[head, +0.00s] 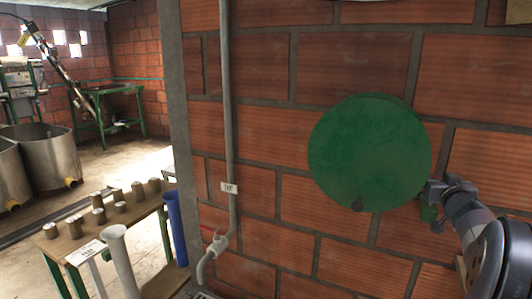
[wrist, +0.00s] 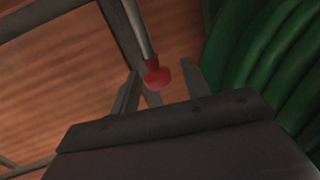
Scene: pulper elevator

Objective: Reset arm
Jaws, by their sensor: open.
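My gripper (head: 435,206) is at the right in the head view, beside the lower right edge of a round green drum (head: 368,145) on the brick wall. In the wrist view my gripper (wrist: 160,88) has its two fingers apart. A red knob (wrist: 158,75) on the end of a grey rod (wrist: 140,30) shows between the fingertips. I cannot tell whether the fingers touch it. Green ribbed curves (wrist: 265,60) fill the right of the wrist view.
A grey pipe (head: 228,110) with a red-handled valve (head: 217,240) runs down the brick wall (head: 260,190). At left, a wooden table (head: 75,238) bears several metal cylinders. Steel tanks (head: 52,155) stand behind it. Open floor (head: 120,165) lies beyond the table.

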